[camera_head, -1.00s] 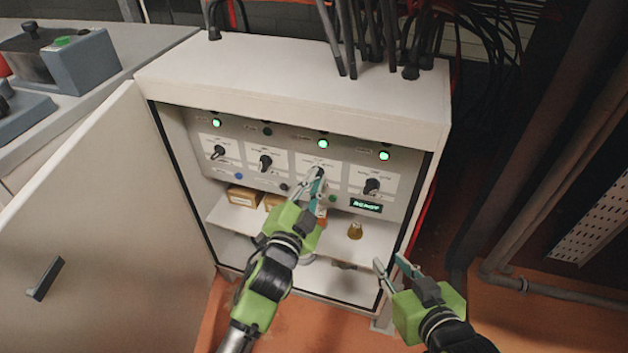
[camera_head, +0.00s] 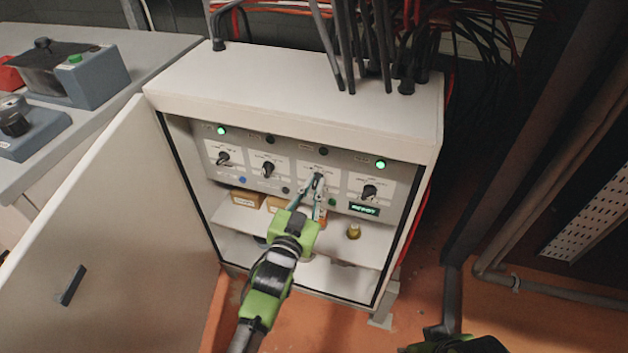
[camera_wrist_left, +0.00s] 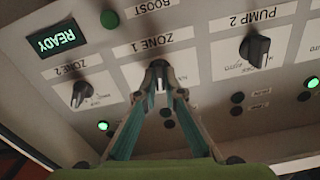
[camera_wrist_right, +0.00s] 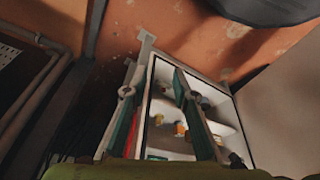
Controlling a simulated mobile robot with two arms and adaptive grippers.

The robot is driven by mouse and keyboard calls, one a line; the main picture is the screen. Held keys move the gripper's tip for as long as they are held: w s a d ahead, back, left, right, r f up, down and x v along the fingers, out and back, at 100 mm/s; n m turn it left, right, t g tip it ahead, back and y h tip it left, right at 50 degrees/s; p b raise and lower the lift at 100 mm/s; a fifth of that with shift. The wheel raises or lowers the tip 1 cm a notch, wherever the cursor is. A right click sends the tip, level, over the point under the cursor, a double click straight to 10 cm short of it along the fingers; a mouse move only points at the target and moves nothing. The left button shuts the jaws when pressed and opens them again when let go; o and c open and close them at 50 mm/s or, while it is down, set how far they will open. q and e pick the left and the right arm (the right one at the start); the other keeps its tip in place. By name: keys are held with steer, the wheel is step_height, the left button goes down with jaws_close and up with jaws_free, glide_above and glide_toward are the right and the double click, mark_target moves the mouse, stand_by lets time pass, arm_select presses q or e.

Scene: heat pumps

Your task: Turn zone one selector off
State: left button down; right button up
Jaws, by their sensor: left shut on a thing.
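The zone one selector (camera_wrist_left: 158,73) is a small black knob on the grey panel, under the upside-down ZONE 1 label in the left wrist view. In the head view it is the third knob (camera_head: 318,181) from the left, partly hidden by my fingers. My left gripper (camera_wrist_left: 160,80) is closed around this knob. The indicator above it (camera_head: 323,152) is dark. My right gripper (camera_wrist_right: 153,90) is open and empty in its wrist view. In the head view only part of its body shows, at the bottom edge.
The zone 2 knob (camera_head: 370,191) and two pump knobs stand beside it. A READY display (camera_head: 365,209) is below. The open cabinet door (camera_head: 105,215) blocks the left side. A shelf holds small boxes and a brass part (camera_head: 353,231). Cables rise above the cabinet.

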arm_select(q)
steer(key=shift+f+n+p, duration=0.1)
steer(key=shift+n+p, duration=0.55)
steer(key=shift+n, duration=0.45)
arm_select(e)
steer(key=s+x, duration=0.1)
steer(key=x, duration=0.5)
steer(key=shift+w+f, duration=0.15)
steer(key=shift+f, duration=0.35)
steer(key=shift+a, duration=0.1)
arm_select(q)
steer(key=c, duration=2.1)
jaws_free()
steer(key=shift+c, duration=0.2)
steer(key=v, duration=1.2)
